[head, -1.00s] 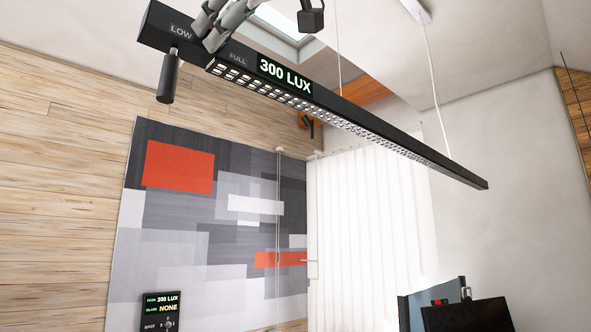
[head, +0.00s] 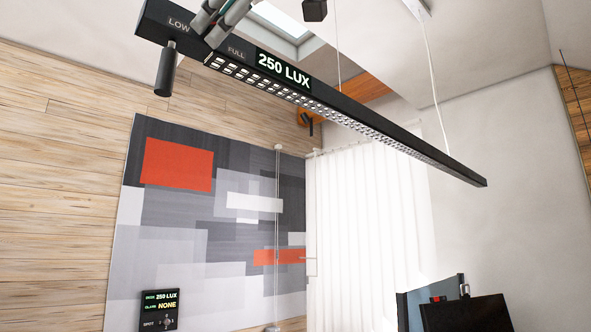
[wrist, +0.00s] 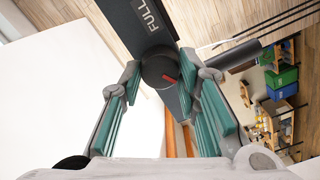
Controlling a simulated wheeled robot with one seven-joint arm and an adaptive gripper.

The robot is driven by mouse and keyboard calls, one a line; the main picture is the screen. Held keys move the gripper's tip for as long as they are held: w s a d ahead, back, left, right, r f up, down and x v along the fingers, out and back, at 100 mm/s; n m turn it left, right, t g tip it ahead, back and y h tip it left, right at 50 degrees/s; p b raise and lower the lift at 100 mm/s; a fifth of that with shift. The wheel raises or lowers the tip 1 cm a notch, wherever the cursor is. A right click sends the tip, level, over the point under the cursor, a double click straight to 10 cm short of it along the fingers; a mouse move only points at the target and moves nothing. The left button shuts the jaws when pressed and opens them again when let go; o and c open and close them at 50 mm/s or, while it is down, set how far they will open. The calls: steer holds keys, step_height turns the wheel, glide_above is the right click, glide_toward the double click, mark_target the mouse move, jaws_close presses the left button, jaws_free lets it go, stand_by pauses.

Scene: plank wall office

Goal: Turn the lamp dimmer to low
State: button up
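The lamp is a long black bar (head: 390,139) hanging across the head view, with LOW and FULL labels at its left end. Its green display (head: 284,69) reads 250 LUX. The dimmer knob (wrist: 160,72) is a dark round knob with a red mark, seen in the wrist view below the FULL label (wrist: 146,14). My gripper (wrist: 161,66) has its teal-padded fingers on either side of the knob, seemingly touching it. In the head view my gripper (head: 221,20) covers the knob between LOW and FULL, cut off by the top edge.
A dark cylinder spot (head: 166,70) hangs from the bar's left end, close to my gripper. A small panel (head: 159,310) reads 250 LUX and NONE. A black screen (head: 466,314) stands at lower right. Thin wires (head: 436,84) hold the bar.

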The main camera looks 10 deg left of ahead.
steer(key=o, duration=0.4)
steer(key=shift+o, duration=0.2)
steer(key=v, duration=1.2)
steer(key=shift+w, duration=0.1)
